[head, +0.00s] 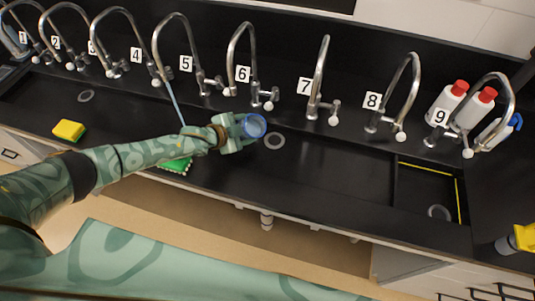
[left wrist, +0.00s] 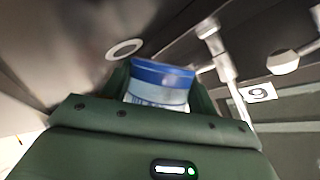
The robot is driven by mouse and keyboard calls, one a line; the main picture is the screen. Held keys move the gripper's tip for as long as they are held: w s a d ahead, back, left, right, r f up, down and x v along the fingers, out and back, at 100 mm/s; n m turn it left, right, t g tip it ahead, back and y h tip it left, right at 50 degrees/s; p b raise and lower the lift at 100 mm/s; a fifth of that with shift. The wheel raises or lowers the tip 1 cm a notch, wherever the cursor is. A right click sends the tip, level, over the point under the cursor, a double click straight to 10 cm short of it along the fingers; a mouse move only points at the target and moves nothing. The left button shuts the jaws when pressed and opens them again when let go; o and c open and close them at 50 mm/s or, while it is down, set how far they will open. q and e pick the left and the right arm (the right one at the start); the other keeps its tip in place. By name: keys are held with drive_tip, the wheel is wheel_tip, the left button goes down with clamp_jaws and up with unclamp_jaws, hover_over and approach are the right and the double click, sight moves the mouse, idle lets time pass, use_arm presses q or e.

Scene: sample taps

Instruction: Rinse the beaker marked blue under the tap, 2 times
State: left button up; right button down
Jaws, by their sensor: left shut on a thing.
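The blue-marked beaker (head: 254,126) is held by my left gripper (head: 238,130) over the dark sink, just left of a drain ring (head: 274,141). In the left wrist view its blue band (left wrist: 162,76) shows between the two fingers, which are shut on it. In the head view its round mouth faces the camera; its contents cannot be made out. A thin pale stream of water (head: 174,103) falls from the tap beside label 5 (head: 186,63). The stream is left of the beaker and apart from it, and its lower end is hidden behind my arm.
A row of numbered taps lines the back; tap 6 (head: 240,45) and tap 7 (head: 319,75) stand nearest behind the beaker. A yellow sponge (head: 69,130) lies left, a green one (head: 176,164) below my arm. Red-capped bottles (head: 447,101) stand right. The sink right of the beaker is clear.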

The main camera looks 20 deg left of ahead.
use_arm(q)
drive_tip(key=shift+d, duration=0.1)
use_arm(e)
drive_tip(key=shift+f, duration=0.1)
use_arm(q)
drive_tip(key=shift+f, duration=0.1)
drive_tip(key=shift+f, duration=0.1)
drive_tip(key=shift+b, duration=0.3)
use_arm(e)
drive_tip(key=shift+s+a+f, duration=0.1)
drive_tip(key=shift+a+f, duration=0.1)
drive_tip(key=shift+a, duration=0.2)
use_arm(q)
drive_tip(key=shift+m+t+y, duration=0.3)
use_arm(e)
drive_tip(key=shift+f, duration=0.1)
drive_tip(key=shift+d, duration=0.1)
use_arm(q)
drive_tip(key=shift+b, duration=0.3)
drive_tip(key=shift+f, duration=0.15)
use_arm(e)
drive_tip(key=shift+d+f, duration=0.25)
drive_tip(key=shift+f, duration=0.05)
